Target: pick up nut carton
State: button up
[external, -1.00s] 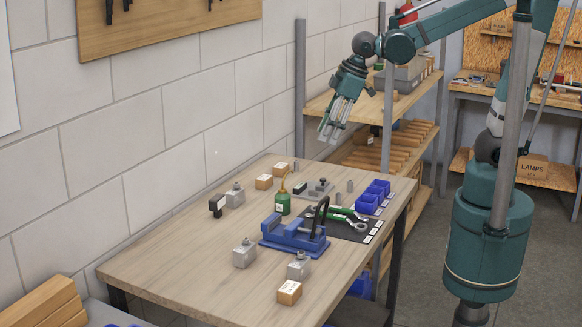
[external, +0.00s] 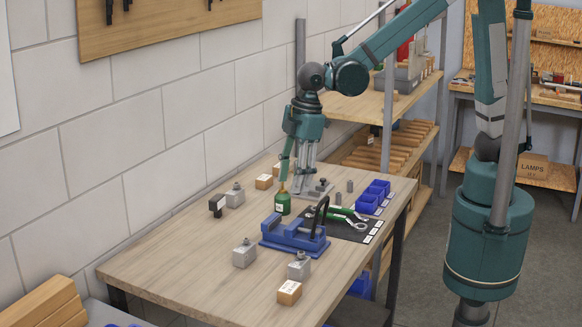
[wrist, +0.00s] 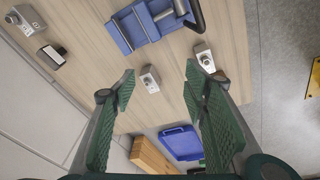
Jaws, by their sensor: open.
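Small tan cartons with white labels stand on the table; the labels are too small to read, so I cannot tell which is the nut carton. One carton (external: 289,292) is at the front right corner. Another carton (external: 264,181) and a third carton (external: 280,169) are at the back, near the wall. My gripper (external: 294,188) points down over the back of the table, right of the back cartons and behind the green oil can in the picture. In the wrist view my gripper (wrist: 160,85) is open, with nothing between its fingers; no carton is clearly visible there.
A blue vise (external: 294,233) with a black handle stands mid-table, beside a dark mat with tools (external: 350,222). Grey metal blocks (external: 244,253) stand near the front. Blue bins (external: 374,192) are at the right. The table's left front is bare.

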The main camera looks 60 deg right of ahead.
jog(key=s+a+f+n, duration=0.25)
jog(key=a+f, duration=0.35)
jog(key=a, duration=0.4)
jog(key=n+g+h, duration=0.1)
jog(key=n+g, duration=0.1)
jog(key=n, duration=0.1)
send_over(290, 287)
jog(key=f, duration=0.7)
jog(key=shift+w+d+f+p, duration=0.25)
jog(key=shift+w+f+p, duration=0.05)
jog(key=shift+f+p, duration=0.05)
jog(key=shift+s+a+f, duration=0.3)
jog(key=shift+a, duration=0.05)
jog(key=shift+f, duration=0.1)
jog(key=shift+f, duration=1.2)
jog(key=shift+f, duration=0.1)
jog(key=shift+f, duration=2.5)
